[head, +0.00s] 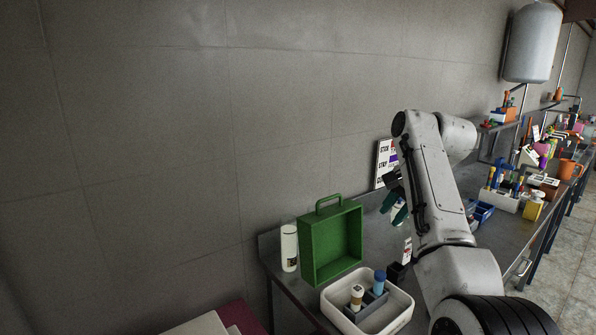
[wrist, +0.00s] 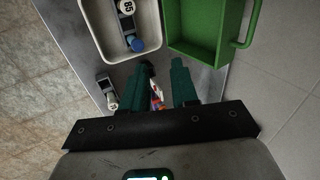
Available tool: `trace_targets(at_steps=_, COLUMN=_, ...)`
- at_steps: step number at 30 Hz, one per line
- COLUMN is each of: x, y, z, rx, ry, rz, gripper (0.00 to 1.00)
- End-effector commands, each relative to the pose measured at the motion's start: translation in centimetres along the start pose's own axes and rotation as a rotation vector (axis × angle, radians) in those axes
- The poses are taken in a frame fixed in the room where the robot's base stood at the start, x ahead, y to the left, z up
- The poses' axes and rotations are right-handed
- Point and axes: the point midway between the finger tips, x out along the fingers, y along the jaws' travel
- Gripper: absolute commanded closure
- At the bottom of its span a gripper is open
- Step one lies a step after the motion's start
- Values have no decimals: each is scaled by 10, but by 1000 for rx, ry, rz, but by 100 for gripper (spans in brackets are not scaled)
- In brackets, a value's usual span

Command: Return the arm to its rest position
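My arm reaches over the grey metal bench, bent at the elbow with its forearm hanging down. My gripper (head: 393,201) is above the bench, right of the green box, and partly hidden by my arm. In the wrist view its two teal fingers (wrist: 165,84) stand apart with a gap between them. A small red, white and orange item (wrist: 157,94) shows in the gap. It does not appear pinched, but I cannot tell how far below the fingers it lies.
A green open box with a handle (head: 304,250) and a white tray (head: 329,310) holding bottles stand close by. A white bottle (head: 289,248) is left of the box. A sign (head: 382,160) stands by the wall. Several items crowd the bench farther right.

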Motion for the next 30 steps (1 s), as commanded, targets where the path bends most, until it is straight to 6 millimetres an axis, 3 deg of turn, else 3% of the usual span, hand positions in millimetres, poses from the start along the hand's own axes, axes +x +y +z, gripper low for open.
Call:
trace_targets(at_steps=8, x=50, y=49, z=4, rx=-57, ry=11, rz=42, gripper=71)
trace_targets(at_steps=11, x=74, y=77, z=8, rx=-90, ry=16, rz=64, gripper=71)
trace_targets(at_steps=15, x=114, y=132, z=21, rx=-158, ry=22, rz=106, gripper=71)
trace_targets(at_steps=21, x=158, y=217, z=52, rx=-272, ry=25, rz=167, gripper=71)
trace_targets(at_steps=30, x=190, y=346, z=118, rx=-453, ry=1, rz=253, gripper=71)
